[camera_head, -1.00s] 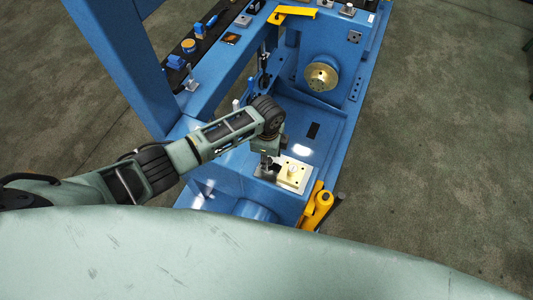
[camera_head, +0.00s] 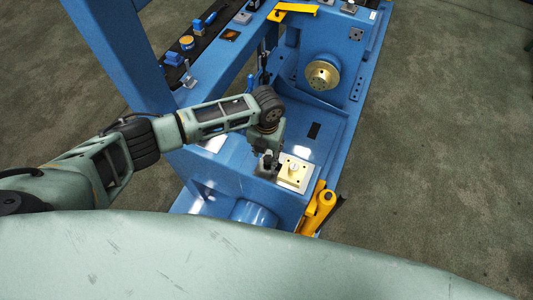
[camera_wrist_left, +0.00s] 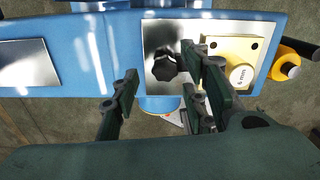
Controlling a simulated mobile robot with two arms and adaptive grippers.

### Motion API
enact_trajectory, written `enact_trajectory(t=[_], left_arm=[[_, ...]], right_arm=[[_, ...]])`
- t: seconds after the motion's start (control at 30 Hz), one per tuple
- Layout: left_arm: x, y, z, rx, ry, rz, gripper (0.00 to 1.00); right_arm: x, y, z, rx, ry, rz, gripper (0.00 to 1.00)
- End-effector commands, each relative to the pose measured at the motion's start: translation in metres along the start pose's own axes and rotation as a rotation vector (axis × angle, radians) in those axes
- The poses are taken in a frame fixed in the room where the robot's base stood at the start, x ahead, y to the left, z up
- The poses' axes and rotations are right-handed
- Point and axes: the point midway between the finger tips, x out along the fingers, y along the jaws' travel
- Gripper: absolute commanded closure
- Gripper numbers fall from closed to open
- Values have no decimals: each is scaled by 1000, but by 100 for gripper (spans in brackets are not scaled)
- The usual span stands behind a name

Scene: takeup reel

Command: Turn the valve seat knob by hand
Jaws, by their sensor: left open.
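A black lobed knob (camera_wrist_left: 167,67) sits on a bright metal plate (camera_wrist_left: 152,30) in the left wrist view. Right of it, a cream block (camera_wrist_left: 212,44) carries a pale round piece marked "6 mm" (camera_wrist_left: 240,75). My left gripper (camera_wrist_left: 160,78) is open, with the black knob showing between its spread fingers; I cannot tell whether any finger touches it. In the head view, my left gripper (camera_head: 266,163) points down just left of the cream block (camera_head: 295,172) and hides the black knob. My right gripper is not in view.
The blue machine frame (camera_head: 325,120) has a tall post (camera_head: 112,50) at left and a brass flange (camera_head: 322,75) farther back. Open floor (camera_head: 440,150) lies to the right.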

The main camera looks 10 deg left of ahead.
Motion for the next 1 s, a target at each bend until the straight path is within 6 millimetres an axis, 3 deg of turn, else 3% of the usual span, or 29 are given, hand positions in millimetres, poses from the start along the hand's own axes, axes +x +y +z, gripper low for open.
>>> enact_trajectory(t=[0.1, 0.23, 0.57, 1.0], left_arm=[[3, 1, 2, 179, -3, 2, 59], [1, 0, 2, 285, -3, 1, 59], [1, 0, 2, 291, -2, 1, 59], [21, 0, 2, 289, -3, 0, 59]], right_arm=[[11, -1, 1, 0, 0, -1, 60], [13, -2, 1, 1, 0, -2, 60], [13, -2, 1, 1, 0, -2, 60], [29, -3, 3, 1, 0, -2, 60]])
